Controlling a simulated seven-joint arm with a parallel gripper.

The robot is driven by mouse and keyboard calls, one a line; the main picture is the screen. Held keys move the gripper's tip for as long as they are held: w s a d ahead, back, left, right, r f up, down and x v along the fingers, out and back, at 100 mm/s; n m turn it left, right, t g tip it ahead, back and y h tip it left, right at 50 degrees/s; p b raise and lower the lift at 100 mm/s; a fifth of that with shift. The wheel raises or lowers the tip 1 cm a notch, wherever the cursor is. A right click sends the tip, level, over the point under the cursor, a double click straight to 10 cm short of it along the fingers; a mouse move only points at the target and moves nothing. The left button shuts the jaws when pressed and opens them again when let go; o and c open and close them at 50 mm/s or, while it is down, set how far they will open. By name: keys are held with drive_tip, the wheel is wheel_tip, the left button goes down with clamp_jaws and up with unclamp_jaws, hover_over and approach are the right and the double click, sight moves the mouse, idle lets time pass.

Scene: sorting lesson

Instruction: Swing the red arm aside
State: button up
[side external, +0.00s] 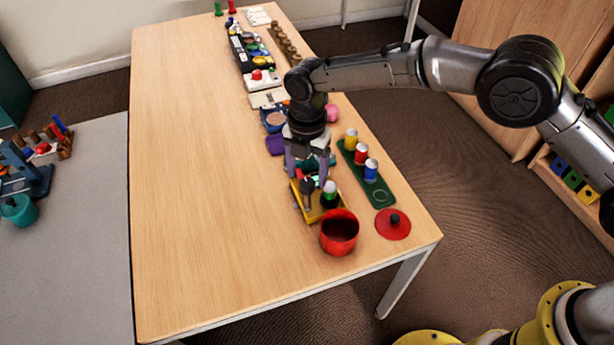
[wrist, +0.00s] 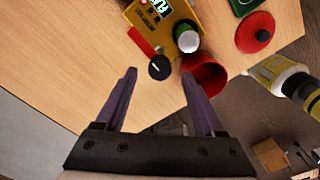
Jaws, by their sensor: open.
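The yellow box (side external: 325,211) stands near the table's front end and shows in the wrist view (wrist: 160,26) with a lit display. A short red arm (wrist: 141,41) sticks out at its edge in the wrist view, with a round black knob (wrist: 159,67) at its near end. My gripper (wrist: 158,77) is open and empty. In the side view my gripper (side external: 307,180) hangs over the box, fingers pointing down. In the wrist view the black knob lies between the fingertips; I cannot tell whether they touch it.
A red pot (side external: 339,235) stands close to the box, with a red lid (side external: 393,226) beside it. A green tray (side external: 377,190) with cans is right of the box. More objects line the table's far right side. The table's left part (side external: 200,180) is clear.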

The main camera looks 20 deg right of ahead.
sight(308, 181)
wheel_tip(308, 181, up, 11)
drive_tip(key=shift+r, duration=0.15)
idle(0.5)
drive_tip(key=d+r+m+t+y, duration=0.1)
drive_tip(key=d+r+m+t, duration=0.1)
drive_tip(key=d+r, duration=1.15)
drive_tip(key=s+d+r+m+t, duration=0.2)
drive_tip(key=s+d+r+m, duration=0.4)
drive_tip(key=s+d+r, duration=0.35)
drive_tip(key=s+d+f+m+t, duration=0.1)
drive_tip(key=s+d+m, duration=0.3)
drive_tip(key=s, duration=0.2)
drive_tip(key=s+d+f+m, duration=0.2)
drive_tip(key=s+d+m, duration=0.15)
drive_tip(key=s, duration=0.35)
drive_tip(key=s+d+f+m+h, duration=0.1)
drive_tip(key=s+d+f+m, duration=0.1)
drive_tip(key=s+f+m, duration=0.6)
wheel_tip(308, 181, down, 3)
drive_tip(key=m, duration=0.3)
drive_tip(key=shift+s+m+t, duration=0.2)
drive_tip(key=shift+m+t, duration=0.1)
drive_tip(key=shift+m, duration=0.05)
